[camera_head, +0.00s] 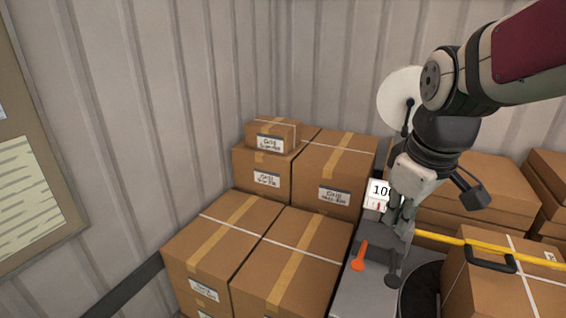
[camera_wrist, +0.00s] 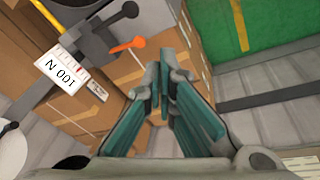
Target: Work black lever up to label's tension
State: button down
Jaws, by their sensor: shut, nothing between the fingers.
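The tension device (camera_head: 374,245) is a grey body with a white label (camera_head: 379,190) on which "100" shows. In the wrist view the label (camera_wrist: 62,78) reads "100 N" and has red marks. The black lever (camera_head: 392,279) has a round knob and points down toward the front; it also shows in the wrist view (camera_wrist: 128,10). An orange lever (camera_head: 359,256) lies to its left.
A yellow strap (camera_head: 440,239) runs right from the device over a carton. Several taped cartons (camera_head: 290,260) stand to the left, others to the right. A white disc (camera_head: 397,92) with a black knob stands behind my arm. A corrugated wall closes the back.

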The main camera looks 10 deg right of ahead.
aim_at(394, 282)
jog(key=w+d+f+n+g, duration=0.3)
jog(key=w+d+f+n, duration=0.2)
jog(key=w+d+f, duration=0.2)
notch_tip(394, 282, down, 4)
jog(key=shift+d+r+n+y, duration=0.15)
jog(key=shift+d+n+y, duration=0.2)
jog(key=shift+d, duration=0.8)
notch_tip(394, 282, down, 13)
jog(key=shift+s+f+p, duration=0.1)
jog(key=shift+s+p, duration=0.05)
jog(key=shift+p, duration=0.35)
jog(key=shift+f, duration=0.4)
